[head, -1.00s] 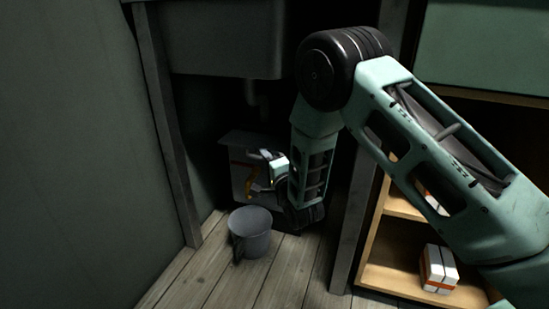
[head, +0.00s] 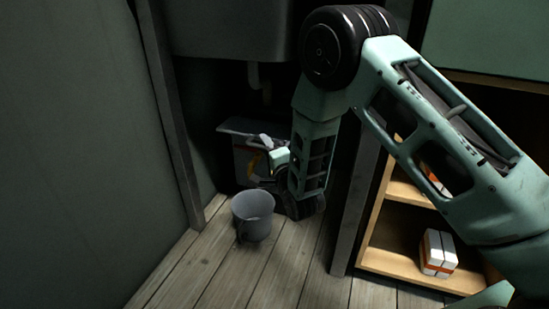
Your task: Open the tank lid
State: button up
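The tank (head: 243,163) is a grey box with an orange stripe, in the dark recess under the basin. Its flat grey lid (head: 238,128) shows as a slab at the top, jutting out past the left side of the box. Whether it is raised is hard to tell in the dark. My gripper (head: 265,144) is at the right part of the lid, in front of the tank. It seems close to or touching the lid; its fingertips are too small and dark to read. My arm hides the tank's right side.
A grey bucket (head: 253,217) stands on the plank floor in front of the tank. The basin (head: 230,30) hangs above. A post (head: 168,110) is at left and another (head: 352,220) at right. Wooden shelves (head: 405,262) hold white boxes (head: 438,252) with orange bands.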

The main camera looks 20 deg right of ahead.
jog(key=b+v, duration=0.2)
jog(key=v, duration=1.5)
jog(key=shift+s+r, duration=0.1)
